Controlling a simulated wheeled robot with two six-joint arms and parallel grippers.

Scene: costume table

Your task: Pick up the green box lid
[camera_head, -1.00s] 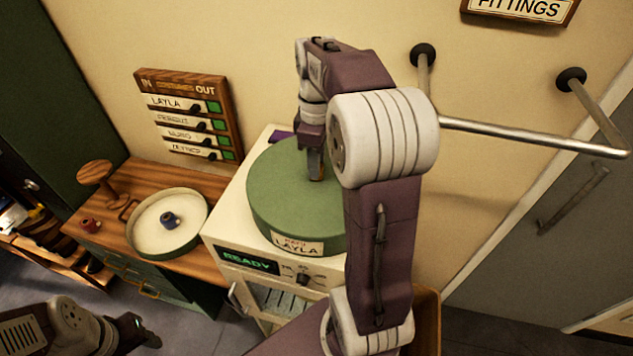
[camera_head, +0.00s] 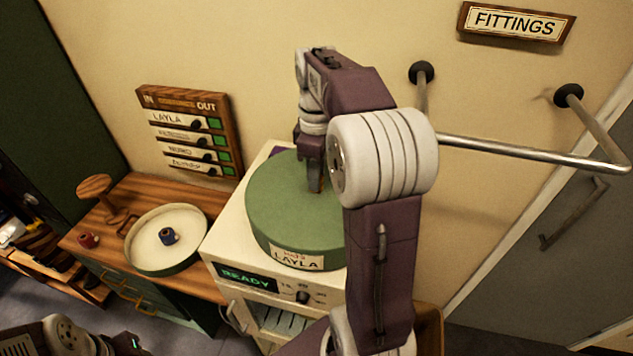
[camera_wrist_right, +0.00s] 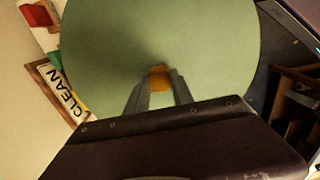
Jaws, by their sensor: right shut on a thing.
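A round green box top (camera_head: 285,205) with a label reading "LAYLA" sits on the cream cabinet. My right gripper (camera_head: 315,188) points down onto it, right of its middle. In the right wrist view the green disc (camera_wrist_right: 160,40) fills much of the picture, and the gripper (camera_wrist_right: 160,80) is shut on a small orange-brown knob (camera_wrist_right: 159,78) on top. I see no gap between the green piece and the cabinet. A shallow round green dish with a cream inside (camera_head: 150,250) lies on the wooden counter. My left gripper (camera_head: 128,344) is at the bottom left edge, only partly visible.
The cream cabinet (camera_head: 222,235) has a "READY" display (camera_head: 246,278). A dark blue spool-like thing (camera_head: 168,236) lies in the dish. A wooden stand (camera_head: 95,187) and red cup (camera_head: 88,241) stand left. A metal rail (camera_head: 520,150) juts from the wall at right.

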